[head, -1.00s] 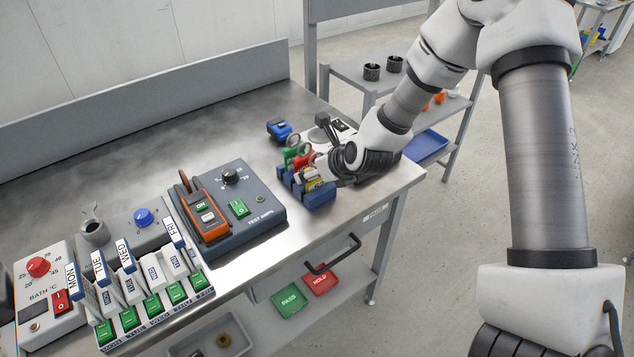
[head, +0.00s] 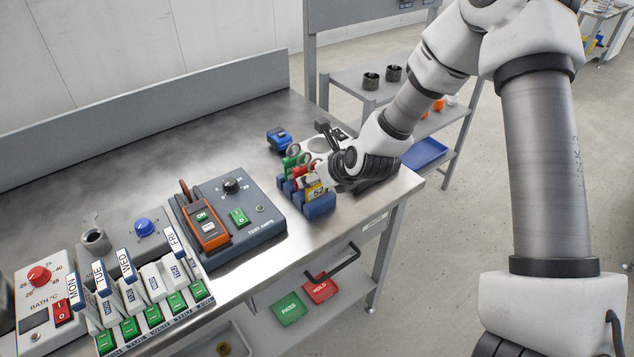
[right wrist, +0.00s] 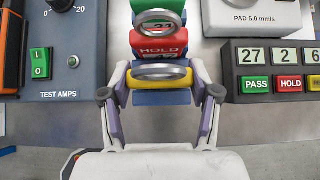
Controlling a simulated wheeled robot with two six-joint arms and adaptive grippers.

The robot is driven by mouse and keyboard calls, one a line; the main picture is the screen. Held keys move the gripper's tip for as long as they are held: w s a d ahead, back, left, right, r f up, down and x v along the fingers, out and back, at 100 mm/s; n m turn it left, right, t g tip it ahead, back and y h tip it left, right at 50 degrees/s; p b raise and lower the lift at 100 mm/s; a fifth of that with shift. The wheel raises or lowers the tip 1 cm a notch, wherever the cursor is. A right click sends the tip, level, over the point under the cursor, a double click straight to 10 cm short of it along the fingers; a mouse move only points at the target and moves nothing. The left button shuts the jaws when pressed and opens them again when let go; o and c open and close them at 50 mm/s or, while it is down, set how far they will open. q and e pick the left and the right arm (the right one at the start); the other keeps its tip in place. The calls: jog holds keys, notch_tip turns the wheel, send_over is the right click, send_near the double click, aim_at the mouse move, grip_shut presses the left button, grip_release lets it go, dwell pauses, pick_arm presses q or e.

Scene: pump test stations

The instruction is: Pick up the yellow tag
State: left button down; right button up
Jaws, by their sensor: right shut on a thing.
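Whether the tag's lower edge is clear of the rack I cannot tell. A red HOLD tag (right wrist: 160,43) and a green tag (right wrist: 155,5) stand behind it. My left gripper is not in view.
The TEST AMPS box (head: 262,225) stands left of the rack. A blue object (head: 280,137) sits behind. The bench's front edge is close to the rack.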

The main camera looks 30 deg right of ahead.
jog(key=shift+r+p, duration=1.4)
jog(key=shift+r, duration=1.5)
